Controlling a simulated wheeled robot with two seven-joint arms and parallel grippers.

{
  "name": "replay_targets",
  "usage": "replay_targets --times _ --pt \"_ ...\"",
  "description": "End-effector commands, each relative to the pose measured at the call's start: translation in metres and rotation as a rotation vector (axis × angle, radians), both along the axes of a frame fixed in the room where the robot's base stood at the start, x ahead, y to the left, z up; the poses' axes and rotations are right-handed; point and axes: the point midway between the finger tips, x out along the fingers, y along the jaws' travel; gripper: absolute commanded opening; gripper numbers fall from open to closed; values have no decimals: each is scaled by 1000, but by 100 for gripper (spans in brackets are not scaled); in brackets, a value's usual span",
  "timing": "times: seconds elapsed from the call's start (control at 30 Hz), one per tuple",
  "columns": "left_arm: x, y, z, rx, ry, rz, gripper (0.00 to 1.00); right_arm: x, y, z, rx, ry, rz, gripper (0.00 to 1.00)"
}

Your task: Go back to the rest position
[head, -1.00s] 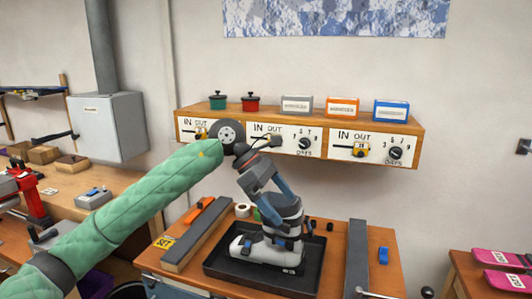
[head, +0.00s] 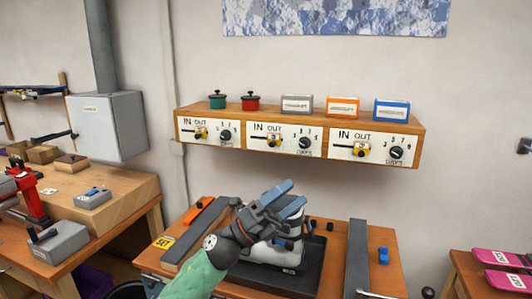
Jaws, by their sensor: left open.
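My left gripper (head: 288,197) is in the lower middle of the head view, above the bench. Its two blue-grey fingers are apart with nothing seen between them. My green-sleeved left arm (head: 200,272) comes in from the bottom. The gripper hides part of a grey-white boot-like thing (head: 272,256) standing in a black tray (head: 262,288). My right gripper is not in view.
A wooden wall shelf (head: 300,127) carries three panels with yellow-tabbed sliders and black dials. Two small pots and several boxes stand on it. Grey rails (head: 357,262) flank the tray on the wooden bench (head: 385,283). Pink-red items (head: 500,258) lie on a table at right.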

Motion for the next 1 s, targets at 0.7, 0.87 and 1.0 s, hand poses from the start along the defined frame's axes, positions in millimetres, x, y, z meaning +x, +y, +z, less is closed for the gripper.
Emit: replay_targets --times 0.7,0.87,1.0 --pt "16 165 -211 -663 1191 460 100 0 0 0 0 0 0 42" --pt "-16 197 -280 -772 1459 580 100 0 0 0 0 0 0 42" --pt "-58 219 -340 -856 1695 693 100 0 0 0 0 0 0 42"
